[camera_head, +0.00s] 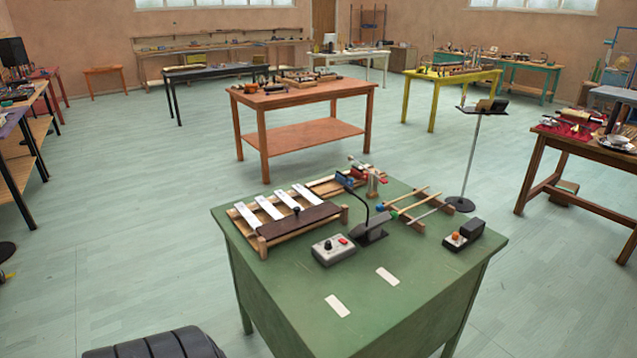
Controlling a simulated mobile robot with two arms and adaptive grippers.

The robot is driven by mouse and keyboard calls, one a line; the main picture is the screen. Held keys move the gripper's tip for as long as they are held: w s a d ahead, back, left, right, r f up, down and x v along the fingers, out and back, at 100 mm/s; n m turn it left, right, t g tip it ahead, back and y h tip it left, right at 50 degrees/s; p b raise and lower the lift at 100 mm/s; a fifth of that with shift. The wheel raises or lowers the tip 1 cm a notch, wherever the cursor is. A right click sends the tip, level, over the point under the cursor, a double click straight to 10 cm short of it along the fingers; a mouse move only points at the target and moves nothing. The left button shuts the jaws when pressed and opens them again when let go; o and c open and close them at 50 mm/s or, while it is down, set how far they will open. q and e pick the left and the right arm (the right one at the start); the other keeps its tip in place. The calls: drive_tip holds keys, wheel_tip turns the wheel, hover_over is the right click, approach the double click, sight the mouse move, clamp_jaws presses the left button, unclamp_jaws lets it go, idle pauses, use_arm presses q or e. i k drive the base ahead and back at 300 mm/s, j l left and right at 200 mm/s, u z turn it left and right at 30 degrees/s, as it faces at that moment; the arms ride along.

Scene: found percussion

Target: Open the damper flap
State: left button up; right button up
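A wooden bar instrument with several white bars (268,208) stands on the left of the green table (372,320). A dark brown board (300,222), which looks like the damper flap, lies flat across the near ends of the bars. A small dark knob (297,210) stands on its far edge. The far parts of the bars are uncovered. Neither of my grippers is in view.
A grey box with a knob and red button (333,249) sits just right of the board. A gooseneck stand (370,234), a rack with sticks (415,208) and a black device with an orange knob (464,234) are further right. The table's front is clear except for two white labels.

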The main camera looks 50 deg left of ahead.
sight(272, 231)
drive_tip(key=j, duration=2.15)
